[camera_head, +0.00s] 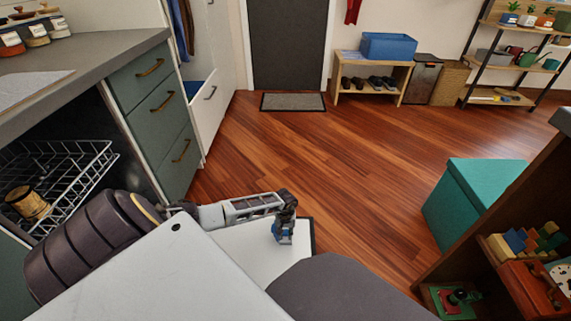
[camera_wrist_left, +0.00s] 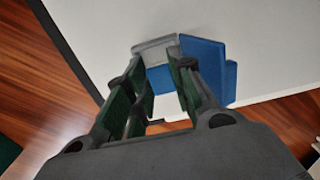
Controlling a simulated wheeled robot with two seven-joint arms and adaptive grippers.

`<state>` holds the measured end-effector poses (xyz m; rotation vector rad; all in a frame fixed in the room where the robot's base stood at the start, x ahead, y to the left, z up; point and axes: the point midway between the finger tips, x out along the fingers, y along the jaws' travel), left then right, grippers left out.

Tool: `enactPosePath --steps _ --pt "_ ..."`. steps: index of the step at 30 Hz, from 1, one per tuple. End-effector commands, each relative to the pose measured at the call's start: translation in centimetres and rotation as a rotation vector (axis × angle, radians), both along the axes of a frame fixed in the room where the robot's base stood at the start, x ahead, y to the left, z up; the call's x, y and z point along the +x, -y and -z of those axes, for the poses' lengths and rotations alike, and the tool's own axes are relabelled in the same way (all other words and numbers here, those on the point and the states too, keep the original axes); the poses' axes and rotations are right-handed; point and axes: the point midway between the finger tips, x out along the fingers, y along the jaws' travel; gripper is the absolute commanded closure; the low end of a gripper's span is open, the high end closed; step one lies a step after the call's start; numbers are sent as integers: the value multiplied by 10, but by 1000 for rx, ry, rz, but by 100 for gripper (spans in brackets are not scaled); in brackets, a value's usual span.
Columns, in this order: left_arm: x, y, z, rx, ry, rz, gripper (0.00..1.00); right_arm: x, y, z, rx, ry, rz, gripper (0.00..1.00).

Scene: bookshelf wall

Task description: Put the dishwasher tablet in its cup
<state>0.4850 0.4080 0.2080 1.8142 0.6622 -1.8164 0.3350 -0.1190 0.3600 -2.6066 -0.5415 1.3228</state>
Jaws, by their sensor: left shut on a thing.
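My left gripper (camera_head: 284,235) is low over a white panel (camera_head: 240,250), which looks like the open dishwasher door. In the left wrist view my left gripper (camera_wrist_left: 155,95) is shut on a small grey-and-blue block, the likely dishwasher tablet (camera_wrist_left: 155,50). A flat blue piece (camera_wrist_left: 215,65) lies beside it to the right, over the white panel; it may be the cup or its lid. I cannot tell whether the block touches it. The fingers partly hide both. My right gripper is not in view.
A wire rack (camera_head: 75,165) with a brass-coloured mug (camera_head: 28,203) stands in the dishwasher at left, under a grey counter (camera_head: 110,55). Green drawers (camera_head: 160,110) stand beside it. A teal box (camera_head: 470,195) and wooden shelf are at right. The wooden floor (camera_head: 330,170) ahead is clear.

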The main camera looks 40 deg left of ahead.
Motion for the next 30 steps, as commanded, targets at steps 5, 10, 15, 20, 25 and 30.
enactPosePath --steps 5,10,15,20,25,30 --pt "1 0 10 1 2 1 88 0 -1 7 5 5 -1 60" --pt "0 -1 15 1 0 0 88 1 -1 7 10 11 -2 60" --pt "0 -1 16 1 1 -1 88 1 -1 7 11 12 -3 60" --pt "0 -1 16 1 1 0 88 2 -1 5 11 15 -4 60" --pt "0 -1 16 1 1 0 88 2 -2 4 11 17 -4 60" --pt "0 0 16 1 1 0 66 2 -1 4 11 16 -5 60"
